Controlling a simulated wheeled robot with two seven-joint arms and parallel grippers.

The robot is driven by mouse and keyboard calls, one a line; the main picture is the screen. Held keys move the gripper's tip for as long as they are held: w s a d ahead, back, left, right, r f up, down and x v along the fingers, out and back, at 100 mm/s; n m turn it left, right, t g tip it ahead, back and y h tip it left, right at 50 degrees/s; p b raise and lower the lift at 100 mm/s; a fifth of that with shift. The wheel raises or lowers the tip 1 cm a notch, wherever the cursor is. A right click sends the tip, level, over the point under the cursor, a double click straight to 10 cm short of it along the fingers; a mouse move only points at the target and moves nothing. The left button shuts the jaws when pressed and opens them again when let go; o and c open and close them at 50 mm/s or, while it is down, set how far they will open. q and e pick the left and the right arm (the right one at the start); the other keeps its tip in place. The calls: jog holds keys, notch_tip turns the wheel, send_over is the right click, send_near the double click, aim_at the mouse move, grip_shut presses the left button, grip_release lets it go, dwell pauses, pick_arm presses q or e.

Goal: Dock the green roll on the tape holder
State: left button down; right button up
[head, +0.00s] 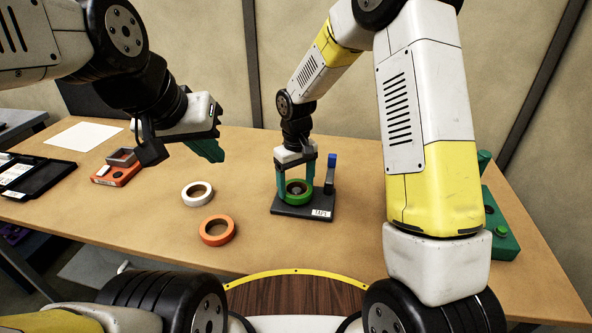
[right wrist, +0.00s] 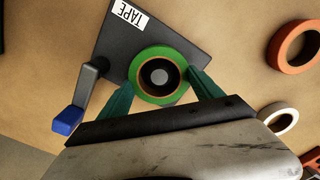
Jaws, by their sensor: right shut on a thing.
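The green roll (head: 299,199) is between the teal fingers of my right gripper (head: 296,188), which is shut on its sides. The roll is over the dark base of the tape holder (head: 288,210), which carries a TAPE label. In the right wrist view the green roll (right wrist: 138,72) surrounds the holder's grey post (right wrist: 160,76), which shows inside its hole. I cannot tell whether the roll rests on the base. My left gripper (head: 206,149) hangs empty above the table's left part; its finger gap is not clear.
A white roll (head: 197,194) and an orange roll (head: 217,230) lie left of the holder. A blue-tipped upright (head: 331,170) stands on the holder's right edge. An orange block (head: 118,175) and a black case (head: 32,178) lie at the left, and a green fixture (head: 499,235) at the right.

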jog(key=shift+f, duration=0.65)
jog(key=o, duration=1.1)
notch_tip(320, 180, up, 11)
dwell(0.3)
